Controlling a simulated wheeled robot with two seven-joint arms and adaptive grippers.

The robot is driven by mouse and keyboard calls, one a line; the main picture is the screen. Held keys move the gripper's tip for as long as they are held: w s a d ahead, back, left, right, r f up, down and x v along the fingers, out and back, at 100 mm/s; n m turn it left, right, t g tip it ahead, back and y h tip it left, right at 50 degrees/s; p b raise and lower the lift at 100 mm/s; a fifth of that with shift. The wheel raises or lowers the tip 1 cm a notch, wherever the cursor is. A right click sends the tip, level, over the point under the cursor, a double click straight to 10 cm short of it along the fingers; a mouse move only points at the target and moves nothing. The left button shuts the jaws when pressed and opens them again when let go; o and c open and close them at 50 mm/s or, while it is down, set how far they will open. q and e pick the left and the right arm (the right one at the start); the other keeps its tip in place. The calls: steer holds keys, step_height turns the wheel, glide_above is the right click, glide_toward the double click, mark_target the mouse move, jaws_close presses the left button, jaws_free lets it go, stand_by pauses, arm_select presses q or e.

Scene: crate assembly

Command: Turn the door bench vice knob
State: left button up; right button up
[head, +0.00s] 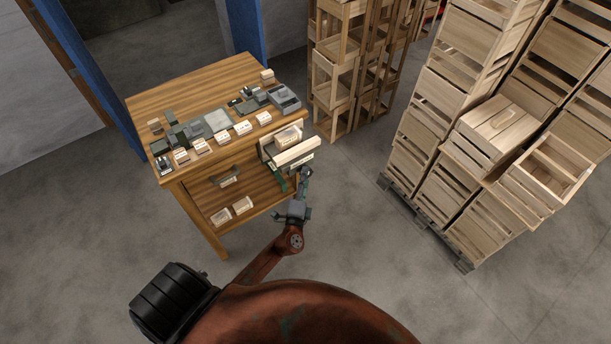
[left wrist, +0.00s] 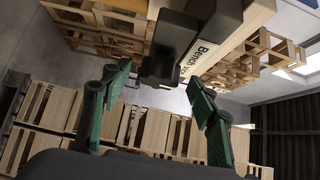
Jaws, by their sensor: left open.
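The bench vice unit is at the right front of the wooden workbench (head: 195,85), with pale, grey-edged panels (head: 296,152) jutting out. In the left wrist view, a pale panel labelled "Bench vice" (left wrist: 196,62) runs diagonally at the top. A dark blocky knob (left wrist: 174,48) sticks out beside the label. My left gripper (head: 292,181) is open, close in front of the jutting panels. In the left wrist view its green fingers (left wrist: 158,78) are spread wide, with nothing between them. The knob is beyond the fingertips, apart from them as far as I can tell. My right gripper is not in view.
Labelled blocks (head: 222,139) and grey tools line the bench top. Stacked wooden crates (head: 430,130) stand to the right. The floor (head: 350,215) between bench and crates is clear.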

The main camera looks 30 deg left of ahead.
arm_select(q)
steer(key=shift+x, duration=0.9)
steer(key=shift+c, duration=0.2)
steer(key=c, duration=1.1)
